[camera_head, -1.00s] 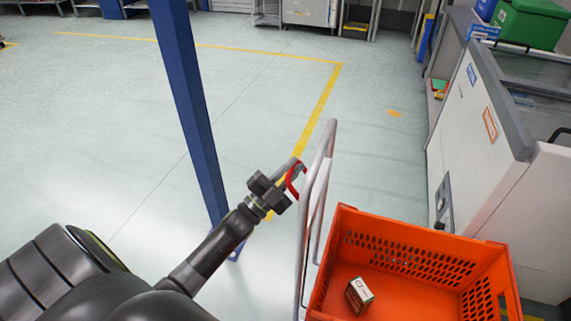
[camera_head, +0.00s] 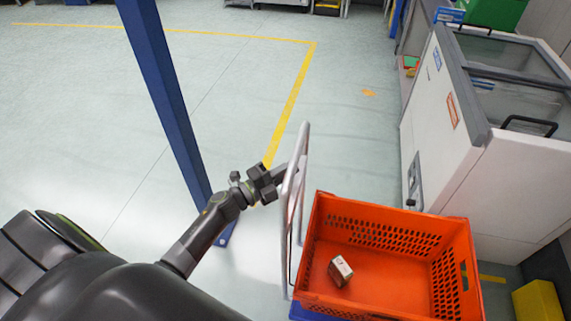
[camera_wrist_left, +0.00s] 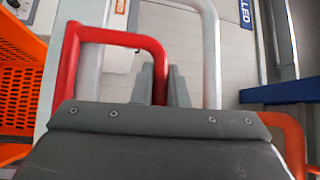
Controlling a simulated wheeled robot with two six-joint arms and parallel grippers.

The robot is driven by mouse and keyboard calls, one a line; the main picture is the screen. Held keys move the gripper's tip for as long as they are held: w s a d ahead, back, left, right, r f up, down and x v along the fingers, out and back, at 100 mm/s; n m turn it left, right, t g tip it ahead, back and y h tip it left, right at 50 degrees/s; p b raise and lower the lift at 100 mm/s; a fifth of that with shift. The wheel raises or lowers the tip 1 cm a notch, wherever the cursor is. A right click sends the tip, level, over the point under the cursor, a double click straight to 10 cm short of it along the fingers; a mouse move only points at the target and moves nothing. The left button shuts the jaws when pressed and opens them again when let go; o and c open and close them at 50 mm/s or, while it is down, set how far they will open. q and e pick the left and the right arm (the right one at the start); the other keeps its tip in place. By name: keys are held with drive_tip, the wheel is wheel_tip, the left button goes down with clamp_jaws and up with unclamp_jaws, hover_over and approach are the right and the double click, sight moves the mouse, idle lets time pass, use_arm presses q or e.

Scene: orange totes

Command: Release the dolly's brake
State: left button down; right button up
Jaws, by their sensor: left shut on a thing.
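The dolly's upright handle (camera_head: 302,160) is a pale metal loop at the left end of the orange tote. My left gripper (camera_head: 285,172) is beside the handle in the head view. In the left wrist view, the red brake lever (camera_wrist_left: 115,35) is a bent bar whose end runs down between the fingers of my left gripper (camera_wrist_left: 161,85), which is shut on it. The pale handle tube (camera_wrist_left: 210,50) stands just behind and to the right there. The red lever cannot be made out in the head view. My right gripper is in neither view.
The orange tote (camera_head: 385,208) on the dolly holds one small box (camera_head: 341,271). A blue post (camera_head: 170,95) stands close to my left arm. A white chest freezer (camera_head: 440,130) stands to the right. The floor beyond the handle is open, with yellow lines.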

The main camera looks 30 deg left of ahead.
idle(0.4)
use_arm(q)
drive_tip(key=c, duration=1.4)
unclamp_jaws()
drive_tip(key=shift+c, duration=0.2)
drive_tip(key=shift+s+a+f, duration=0.2)
drive_tip(key=shift+s, duration=0.15)
drive_tip(key=b+v, duration=0.4)
drive_tip(key=v, duration=1.2)
drive_tip(key=shift+s, duration=0.25)
drive_tip(key=shift+a+r, duration=0.1)
drive_tip(key=shift+a, duration=0.05)
